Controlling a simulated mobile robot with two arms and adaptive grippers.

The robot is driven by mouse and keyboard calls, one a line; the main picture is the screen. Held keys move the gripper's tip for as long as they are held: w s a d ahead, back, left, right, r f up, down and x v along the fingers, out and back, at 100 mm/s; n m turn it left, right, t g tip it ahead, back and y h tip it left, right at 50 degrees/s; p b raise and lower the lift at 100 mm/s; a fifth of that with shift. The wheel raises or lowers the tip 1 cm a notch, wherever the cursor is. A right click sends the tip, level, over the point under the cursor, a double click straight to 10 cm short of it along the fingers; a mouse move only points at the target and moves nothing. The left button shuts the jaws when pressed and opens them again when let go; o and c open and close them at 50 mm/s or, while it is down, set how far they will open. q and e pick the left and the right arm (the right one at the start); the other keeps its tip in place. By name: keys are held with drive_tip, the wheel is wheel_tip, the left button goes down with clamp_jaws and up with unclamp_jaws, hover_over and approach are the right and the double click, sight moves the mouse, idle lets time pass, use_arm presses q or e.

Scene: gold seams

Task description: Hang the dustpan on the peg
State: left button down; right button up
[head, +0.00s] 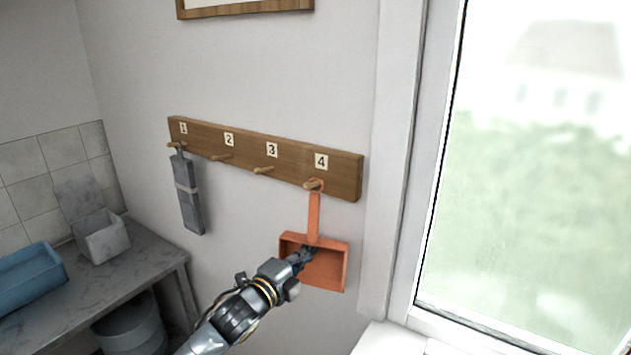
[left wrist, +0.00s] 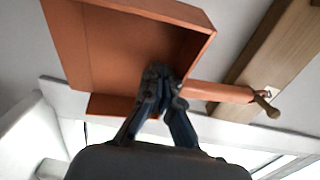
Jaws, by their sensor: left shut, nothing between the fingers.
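The orange dustpan (head: 330,270) hangs upright below peg 4 (head: 311,185) on the wooden rail (head: 345,178). The top of its handle is at that peg, and the peg's end sticks out in front of it. In the left wrist view the dustpan (left wrist: 95,50) fills the upper left, with its handle running right to the peg (left wrist: 266,106). My left gripper (head: 308,254) is in front of the pan, near the foot of the handle. Its fingers (left wrist: 160,78) are shut with nothing between them. Whether they touch the pan I cannot tell. My right gripper is not in view.
A grey long object (head: 188,195) hangs from peg 1. Pegs 2 (head: 221,157) and 3 (head: 263,170) are empty. A grey counter (head: 90,283) at left holds a blue bin (head: 30,278) and an open grey box (head: 102,238). A window (head: 540,180) is at right.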

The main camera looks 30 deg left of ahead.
use_arm(q)
drive_tip(key=shift+w+d, duration=0.15)
drive_tip(key=shift+w, duration=1.85)
drive_tip(key=shift+s, duration=0.25)
drive_tip(key=shift+s+p, duration=0.45)
drive_tip(key=shift+s, duration=0.95)
idle(0.8)
drive_tip(key=shift+s+a, duration=0.2)
drive_tip(key=shift+s, duration=0.6)
idle(0.7)
drive_tip(key=shift+s+a+p, duration=0.2)
drive_tip(key=shift+s+p, duration=0.7)
drive_tip(key=shift+s, duration=1.95)
